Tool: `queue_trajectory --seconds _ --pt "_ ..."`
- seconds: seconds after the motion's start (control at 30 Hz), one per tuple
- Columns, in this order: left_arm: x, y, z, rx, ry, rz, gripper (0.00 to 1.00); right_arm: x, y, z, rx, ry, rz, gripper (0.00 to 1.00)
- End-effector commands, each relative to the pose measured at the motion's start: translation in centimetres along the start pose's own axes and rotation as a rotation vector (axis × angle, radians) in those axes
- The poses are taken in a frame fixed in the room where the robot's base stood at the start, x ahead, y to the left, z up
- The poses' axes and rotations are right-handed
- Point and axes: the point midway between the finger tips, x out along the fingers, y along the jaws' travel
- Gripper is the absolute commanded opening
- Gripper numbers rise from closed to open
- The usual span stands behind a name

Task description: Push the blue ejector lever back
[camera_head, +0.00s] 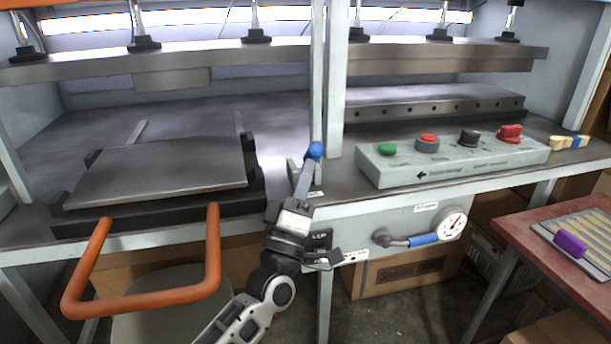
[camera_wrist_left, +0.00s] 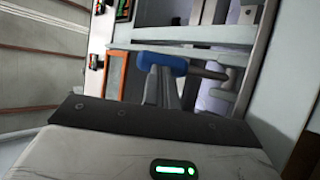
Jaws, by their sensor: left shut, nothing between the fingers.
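The blue ejector lever shows as a blue knob (camera_head: 315,150) in the head view, at the table's front edge beside the upright post. In the left wrist view its blue end (camera_wrist_left: 160,62) lies crosswise just past the fingertips. My left gripper (camera_head: 306,173) reaches up from below, with its fingers shut and empty, tips at or very near the knob. The shut fingers (camera_wrist_left: 161,82) also show in the wrist view. Whether they touch the knob I cannot tell. My right gripper is not in view.
A metal plate (camera_head: 160,174) with an orange handle (camera_head: 213,250) is left of my arm. A control box (camera_head: 450,160) with several buttons stands right of the post (camera_head: 335,90). A gauge (camera_head: 450,225) and a blue-handled valve (camera_head: 424,239) are below the table edge.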

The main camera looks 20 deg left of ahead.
Motion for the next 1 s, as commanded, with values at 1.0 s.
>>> queue_trajectory --seconds 1.0 --pt "2.1 0.7 -1.2 -0.065 -0.003 -0.125 0.0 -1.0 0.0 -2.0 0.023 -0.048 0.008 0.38"
